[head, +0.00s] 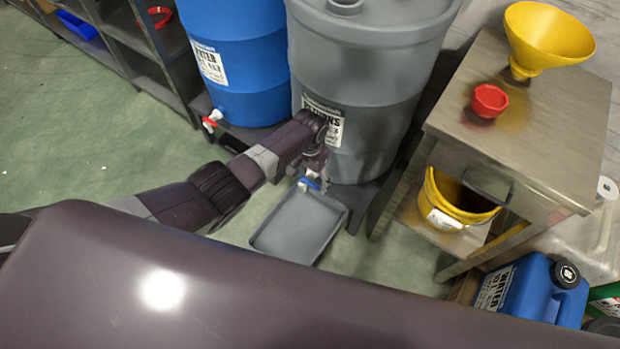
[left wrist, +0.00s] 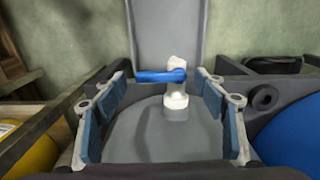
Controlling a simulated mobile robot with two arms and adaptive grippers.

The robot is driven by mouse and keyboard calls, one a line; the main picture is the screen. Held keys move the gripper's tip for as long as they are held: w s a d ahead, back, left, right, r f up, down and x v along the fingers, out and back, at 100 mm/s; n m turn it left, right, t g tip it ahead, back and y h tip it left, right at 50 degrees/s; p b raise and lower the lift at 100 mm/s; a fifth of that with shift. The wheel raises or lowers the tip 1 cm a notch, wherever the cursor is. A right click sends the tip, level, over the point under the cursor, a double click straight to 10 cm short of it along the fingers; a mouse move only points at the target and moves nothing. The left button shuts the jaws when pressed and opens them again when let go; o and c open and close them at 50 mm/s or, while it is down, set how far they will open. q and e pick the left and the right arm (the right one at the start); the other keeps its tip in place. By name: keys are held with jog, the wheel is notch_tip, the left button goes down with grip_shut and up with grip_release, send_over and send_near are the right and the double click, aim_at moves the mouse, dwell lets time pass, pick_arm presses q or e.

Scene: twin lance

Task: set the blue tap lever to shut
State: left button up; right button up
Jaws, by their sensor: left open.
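The blue tap lever (head: 309,184) shows small in the head view, low on the front of the grey drum (head: 352,120). In the left wrist view the blue lever (left wrist: 158,76) sticks out to the left from the white tap body (left wrist: 176,100), crosswise to it. My left gripper (head: 313,172) is at the tap, partly covering it in the head view. In the left wrist view my left gripper (left wrist: 160,108) is open, with one finger on each side of the tap and lever. I cannot tell whether a finger touches the lever. My right gripper is not in view.
A grey tray (head: 298,226) lies under the tap. A blue drum (head: 240,60) with a red-levered tap (head: 210,120) stands left. Green floor is clear at left.

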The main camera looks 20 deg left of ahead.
aim_at(310, 183)
pick_arm(q)
jog(key=shift+r, duration=0.1)
notch_tip(310, 183, up, 12)
dwell(0.7)
dwell(0.4)
